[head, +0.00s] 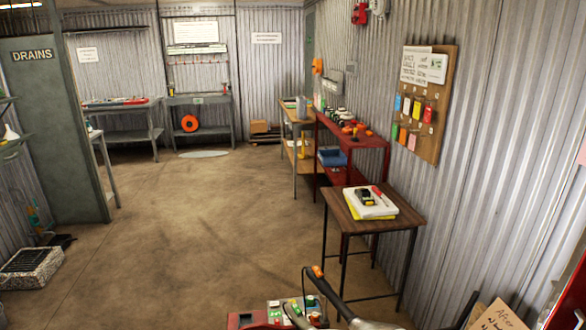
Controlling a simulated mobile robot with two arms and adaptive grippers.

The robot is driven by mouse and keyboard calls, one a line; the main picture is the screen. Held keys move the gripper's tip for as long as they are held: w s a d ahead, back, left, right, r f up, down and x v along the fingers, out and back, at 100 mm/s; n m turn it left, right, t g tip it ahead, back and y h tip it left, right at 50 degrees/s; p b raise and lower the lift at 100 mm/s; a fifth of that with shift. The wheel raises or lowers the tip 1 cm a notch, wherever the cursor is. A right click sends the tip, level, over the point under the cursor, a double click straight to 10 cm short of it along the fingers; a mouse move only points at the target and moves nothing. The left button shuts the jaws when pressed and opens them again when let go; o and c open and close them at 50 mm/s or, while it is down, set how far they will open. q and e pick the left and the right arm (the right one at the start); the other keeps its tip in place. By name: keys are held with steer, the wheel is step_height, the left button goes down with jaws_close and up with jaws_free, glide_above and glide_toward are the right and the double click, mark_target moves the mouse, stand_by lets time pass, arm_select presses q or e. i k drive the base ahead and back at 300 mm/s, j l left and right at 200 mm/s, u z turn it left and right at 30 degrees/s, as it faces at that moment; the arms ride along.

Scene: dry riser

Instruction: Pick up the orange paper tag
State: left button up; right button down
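A wooden board (437,140) hangs on the corrugated wall at the right and holds several small coloured paper tags in two rows. What looks like the orange paper tag (402,135) hangs in the lower row, between a green tag (394,131) and a pink tag (412,141). The tags are small, so their exact hues are hard to tell. Neither of my grippers can be made out in the head view, and nothing is seen touching the board.
A red box of parts and a curved grey handle fill the bottom foreground. The floor (190,230) at centre left is clear.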

mark_target(403, 133)
steer(key=i+j+u, duration=1.25)
steer(key=i+j+z, duration=0.1)
steer(key=i, duration=0.4)
steer(key=i+j, duration=0.2)
steer(key=i, duration=0.35)
steer(key=i+l+z, duration=0.2)
steer(key=i+z, duration=0.2)
steer(key=i, duration=0.3)
steer(key=i+z, duration=0.45)
steer(key=i, duration=0.2)
steer(key=i+j+z, duration=0.25)
steer(key=i+z, duration=0.15)
steer(key=i, duration=0.3)
steer(key=i+l+z, duration=0.2)
steer(key=z, duration=0.3)
steer(key=i+z, duration=0.65)
steer(key=z, duration=0.3)
steer(key=i+j+z, duration=0.1)
steer(key=i+z, duration=0.2)
steer(key=z, duration=0.2)
steer(key=i+j+z, duration=0.25)
steer(key=z, duration=0.2)
